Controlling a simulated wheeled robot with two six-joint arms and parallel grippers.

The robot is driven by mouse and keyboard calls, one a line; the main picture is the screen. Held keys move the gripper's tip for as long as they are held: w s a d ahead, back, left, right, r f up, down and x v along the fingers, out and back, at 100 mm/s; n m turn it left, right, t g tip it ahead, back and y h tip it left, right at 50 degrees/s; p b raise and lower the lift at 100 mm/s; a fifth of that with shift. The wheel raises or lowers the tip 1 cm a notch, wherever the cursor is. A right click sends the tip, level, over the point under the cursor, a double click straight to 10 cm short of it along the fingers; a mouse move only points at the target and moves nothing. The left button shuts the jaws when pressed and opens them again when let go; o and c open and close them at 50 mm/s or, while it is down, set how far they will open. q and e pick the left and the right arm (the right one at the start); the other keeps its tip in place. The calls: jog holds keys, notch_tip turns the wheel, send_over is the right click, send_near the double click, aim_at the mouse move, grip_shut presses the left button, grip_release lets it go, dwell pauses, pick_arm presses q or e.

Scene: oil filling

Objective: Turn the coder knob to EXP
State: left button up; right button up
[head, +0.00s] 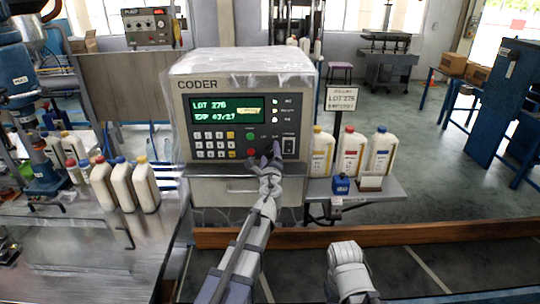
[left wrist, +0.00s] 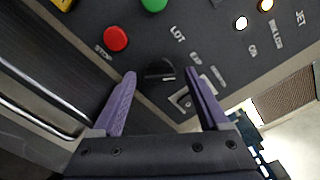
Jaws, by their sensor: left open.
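The coder (head: 232,110) is a white box with a dark front panel, and its green screen reads LOT 276 and EXP 03/27. The black coder knob (left wrist: 160,72) shows in the left wrist view, beside the printed labels LOT, EXP and a third one too small to read. My left gripper (head: 271,152) is at the lower right of the panel and covers the knob in the head view. In the left wrist view its purple fingers (left wrist: 160,82) are open, one on each side of the knob, with gaps visible. I cannot tell which label the knob points to.
A red stop button (left wrist: 115,38) and a green button (left wrist: 153,4) are near the knob. A switch (left wrist: 184,100) sits just beside it. Several capped bottles (head: 350,152) stand on the right shelf, below a sign (head: 341,99). More bottles (head: 122,186) stand on the left table.

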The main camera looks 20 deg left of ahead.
pick_arm(q)
jog(key=shift+s, duration=0.1)
jog(key=v, duration=0.7)
jog(key=shift+s, duration=0.3)
jog(key=shift+d, duration=0.1)
jog(key=s+d+f+n+g+y, duration=0.1)
jog(key=s+d+f+n+g, duration=0.2)
jog(key=s+f+n+g, duration=1)
jog(key=s+d+f+n+g+h, duration=0.2)
jog(key=s+d+f, duration=0.2)
jog(key=s+d, duration=0.2)
jog(key=s+d+f+n+g+h, duration=0.2)
jog(key=s+d+f+n, duration=0.1)
jog(key=s, duration=0.7)
jog(key=d+f, duration=0.1)
jog(key=d, duration=0.1)
jog(key=shift+d+f+g+h, duration=0.3)
jog(key=shift+d+f+h, duration=0.1)
